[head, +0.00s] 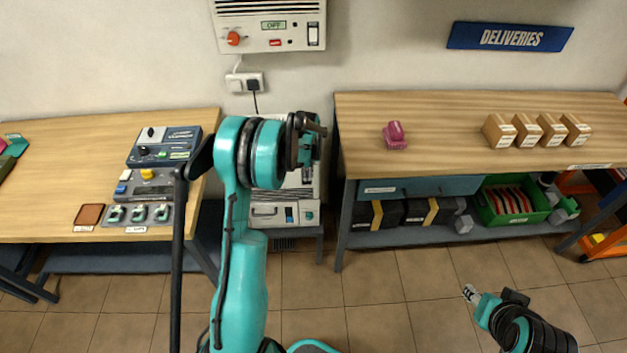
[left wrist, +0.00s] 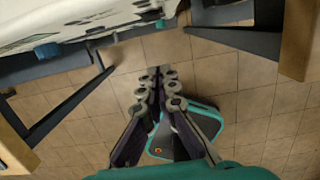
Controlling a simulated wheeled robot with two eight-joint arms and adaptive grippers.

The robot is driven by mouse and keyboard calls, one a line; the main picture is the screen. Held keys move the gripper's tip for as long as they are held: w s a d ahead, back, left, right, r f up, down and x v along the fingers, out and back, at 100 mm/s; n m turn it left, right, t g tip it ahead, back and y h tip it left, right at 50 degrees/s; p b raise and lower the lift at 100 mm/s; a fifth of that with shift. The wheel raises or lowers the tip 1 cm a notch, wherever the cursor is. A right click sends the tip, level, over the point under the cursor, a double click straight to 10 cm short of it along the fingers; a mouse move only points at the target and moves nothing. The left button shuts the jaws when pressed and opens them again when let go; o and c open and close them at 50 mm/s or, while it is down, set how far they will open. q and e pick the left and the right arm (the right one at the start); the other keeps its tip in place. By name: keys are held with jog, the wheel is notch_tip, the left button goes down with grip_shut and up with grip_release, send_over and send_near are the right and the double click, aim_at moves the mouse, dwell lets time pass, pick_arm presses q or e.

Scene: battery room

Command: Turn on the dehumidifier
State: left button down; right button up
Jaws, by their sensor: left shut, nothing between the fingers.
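A white wall unit (head: 270,27) hangs at the top of the head view. Its display reads OFF, with an orange knob (head: 234,39), a red button (head: 275,43) and a white switch (head: 313,35) below. A second pale machine (head: 270,214) stands between the two tables, partly hidden by my left arm; no label tells which is the dehumidifier. My left gripper (head: 312,128) is in front of that machine, below the wall unit. In the left wrist view its fingers (left wrist: 158,78) are closed and empty. My right gripper (head: 471,293) is low at right, above the floor.
The left table (head: 60,160) holds several control boxes. The right table (head: 450,115) bears a pink object (head: 396,136) and several cartons. A socket with plugs (head: 245,82) is below the wall unit. The floor (head: 390,290) in front is clear.

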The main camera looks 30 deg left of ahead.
pick_arm(q)
jog(key=w+a+f+b, duration=0.2)
jog(key=w+f+b, duration=0.2)
jog(key=f, duration=0.6)
jog(key=shift+w+a+f+b, duration=0.15)
jog(key=shift+a+b, duration=0.2)
jog(key=shift+b, duration=0.05)
